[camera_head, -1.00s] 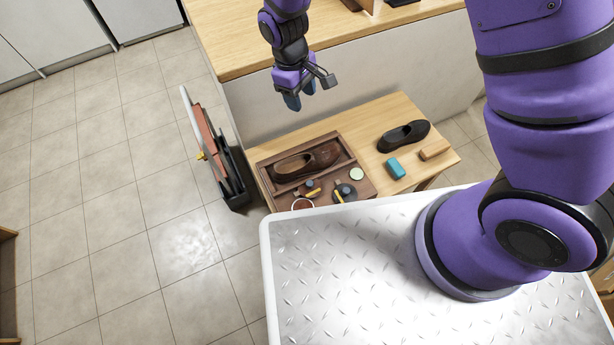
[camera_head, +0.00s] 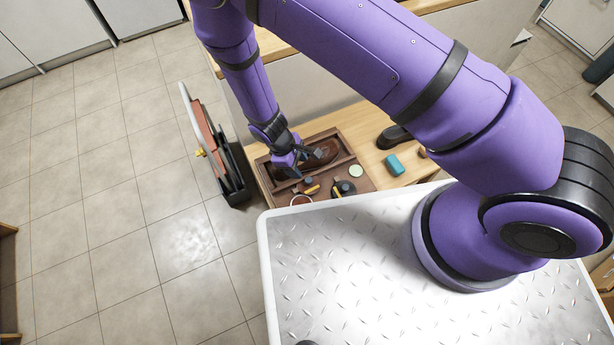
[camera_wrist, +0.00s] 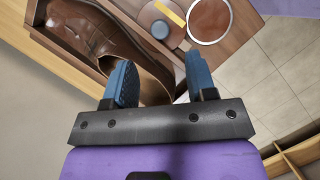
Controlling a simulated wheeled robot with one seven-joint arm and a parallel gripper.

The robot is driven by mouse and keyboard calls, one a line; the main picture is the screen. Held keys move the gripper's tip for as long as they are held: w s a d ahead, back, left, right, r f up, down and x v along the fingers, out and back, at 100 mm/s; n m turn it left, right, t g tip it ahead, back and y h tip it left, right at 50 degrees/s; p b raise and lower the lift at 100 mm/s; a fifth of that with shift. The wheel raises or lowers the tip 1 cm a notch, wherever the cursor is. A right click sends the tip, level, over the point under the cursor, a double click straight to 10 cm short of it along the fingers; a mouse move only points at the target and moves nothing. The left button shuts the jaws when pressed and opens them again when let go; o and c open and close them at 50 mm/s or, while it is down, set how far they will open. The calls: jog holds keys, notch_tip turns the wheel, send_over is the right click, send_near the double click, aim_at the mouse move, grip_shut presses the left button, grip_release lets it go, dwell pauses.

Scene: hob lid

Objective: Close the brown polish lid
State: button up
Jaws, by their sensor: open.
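A round tin with a pale rim and brown inside (camera_wrist: 209,18), seemingly the brown polish, shows at the top of the wrist view. In the head view its pale ring (camera_head: 301,200) is at the tray's front edge. I cannot tell its lid apart from the tin. Beside it is a round brown piece with a blue-grey knob (camera_wrist: 160,29) and a yellow strip (camera_wrist: 171,12). My gripper (camera_wrist: 161,82) is open and empty, its blue fingers pointing towards these pieces. In the head view my gripper (camera_head: 302,160) hangs over the tray, in front of the brown shoe.
A brown shoe (camera_wrist: 95,30) lies in the wooden tray (camera_head: 345,148), close to my left finger. A black tin (camera_head: 343,188) and a pale green disc (camera_head: 356,171) are right of the gripper.

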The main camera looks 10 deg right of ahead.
aim_at(309, 180)
jog(key=x, duration=0.7)
jog(key=shift+d+f, duration=0.1)
jog(key=shift+f, duration=0.25)
grip_shut()
